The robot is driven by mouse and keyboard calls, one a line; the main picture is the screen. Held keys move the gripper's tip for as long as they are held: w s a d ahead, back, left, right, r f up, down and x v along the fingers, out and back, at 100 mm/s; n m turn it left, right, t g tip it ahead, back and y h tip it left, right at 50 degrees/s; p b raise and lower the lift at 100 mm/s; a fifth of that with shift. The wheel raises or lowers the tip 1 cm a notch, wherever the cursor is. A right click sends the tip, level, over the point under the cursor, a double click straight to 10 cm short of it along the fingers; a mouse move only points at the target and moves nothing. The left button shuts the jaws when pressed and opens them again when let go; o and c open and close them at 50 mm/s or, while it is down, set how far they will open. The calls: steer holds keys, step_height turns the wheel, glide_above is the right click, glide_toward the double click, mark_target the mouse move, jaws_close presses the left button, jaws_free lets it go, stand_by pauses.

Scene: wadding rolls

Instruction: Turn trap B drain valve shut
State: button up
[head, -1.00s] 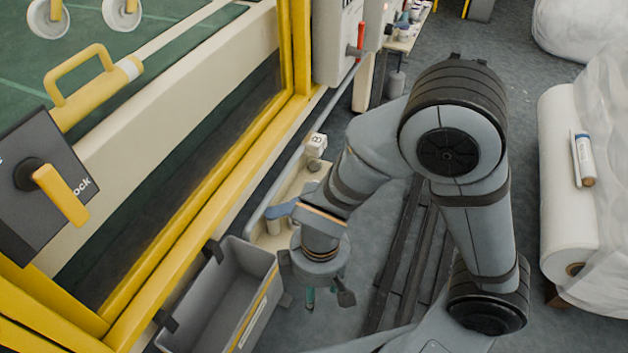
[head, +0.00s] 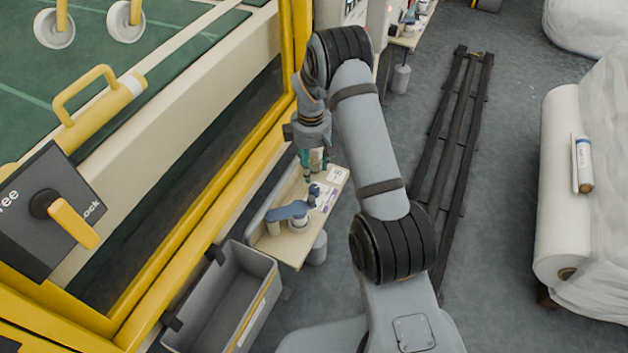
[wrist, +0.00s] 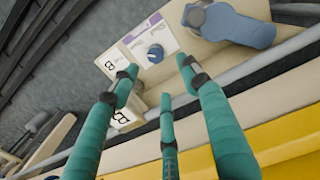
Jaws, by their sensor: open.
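A cream shelf panel (head: 290,250) beside the yellow frame carries a small dark blue knob (head: 314,189) and a larger blue-grey lever handle (head: 287,211). In the wrist view the knob (wrist: 155,54) sits on a white and purple label plate, beside a tag marked B (wrist: 109,65). The lever handle (wrist: 240,27) is at the upper right there. My gripper (head: 308,178) points down over the panel's far part, near the knob. In the wrist view its teal fingers (wrist: 160,80) are spread and empty, short of the knob in the picture. Contact cannot be seen.
A block marked B (wrist: 125,118) lies partly behind a finger. A grey bin (head: 225,300) hangs in front of the panel. The yellow frame rail (head: 190,225) runs along the left. Dark floor rails (head: 455,150) and a white roll (head: 565,200) are on the right.

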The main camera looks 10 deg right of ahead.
mark_target(314, 188)
steer(key=f, duration=0.3)
steer(key=f+b, duration=0.1)
steer(key=f, duration=0.3)
steer(key=d+f, duration=0.1)
steer(key=f, duration=0.2)
steer(key=shift+w+f+b, duration=0.25)
steer(key=shift+w+b, duration=0.05)
steer(key=shift+w, duration=0.05)
steer(key=shift+a, duration=0.1)
steer(key=c, duration=1.1)
steer(key=shift+c, duration=0.3)
